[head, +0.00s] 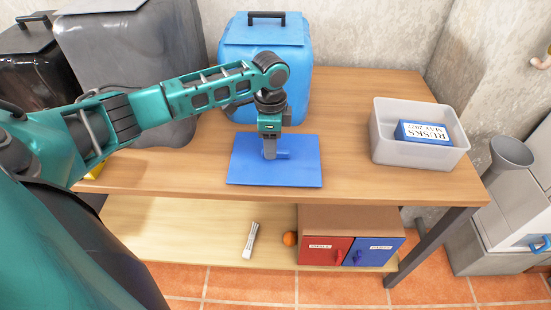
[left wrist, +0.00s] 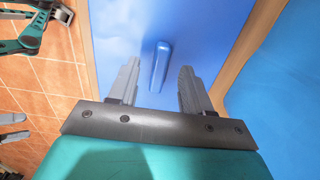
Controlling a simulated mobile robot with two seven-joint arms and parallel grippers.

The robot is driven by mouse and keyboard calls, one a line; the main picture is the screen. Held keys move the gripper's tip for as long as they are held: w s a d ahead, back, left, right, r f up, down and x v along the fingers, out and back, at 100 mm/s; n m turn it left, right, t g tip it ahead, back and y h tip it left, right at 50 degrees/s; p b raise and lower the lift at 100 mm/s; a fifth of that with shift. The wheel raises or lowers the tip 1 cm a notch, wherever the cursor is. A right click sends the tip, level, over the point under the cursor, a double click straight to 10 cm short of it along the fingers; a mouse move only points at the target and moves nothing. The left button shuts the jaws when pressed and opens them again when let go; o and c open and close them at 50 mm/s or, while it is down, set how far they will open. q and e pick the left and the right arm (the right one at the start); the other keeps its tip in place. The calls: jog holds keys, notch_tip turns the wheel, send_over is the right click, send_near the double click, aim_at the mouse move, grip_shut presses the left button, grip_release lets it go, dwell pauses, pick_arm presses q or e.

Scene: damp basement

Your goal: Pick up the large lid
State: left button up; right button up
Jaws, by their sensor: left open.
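A flat blue lid (head: 245,172) lies on the wooden table, with a blue bar handle (head: 283,154) standing up near its middle. My left gripper (head: 270,154) points down over the lid, just left of the handle in the head view, and hides part of the lid. In the left wrist view the gripper (left wrist: 160,68) is open, and the handle (left wrist: 160,66) shows between its two grey fingers. It holds nothing. I cannot tell how far the fingertips are above the lid (left wrist: 115,30).
A tall blue container (head: 265,62) stands behind the lid, with grey (head: 130,70) and black (head: 35,85) containers further left. A translucent bin (head: 415,155) holding a blue box (head: 425,132) stands on the right. The tabletop between lid and bin is clear.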

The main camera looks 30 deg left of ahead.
pick_arm(q)
notch_tip(320, 180, down, 2)
jog(key=shift+r, duration=0.1)
grip_shut()
dwell(0.5)
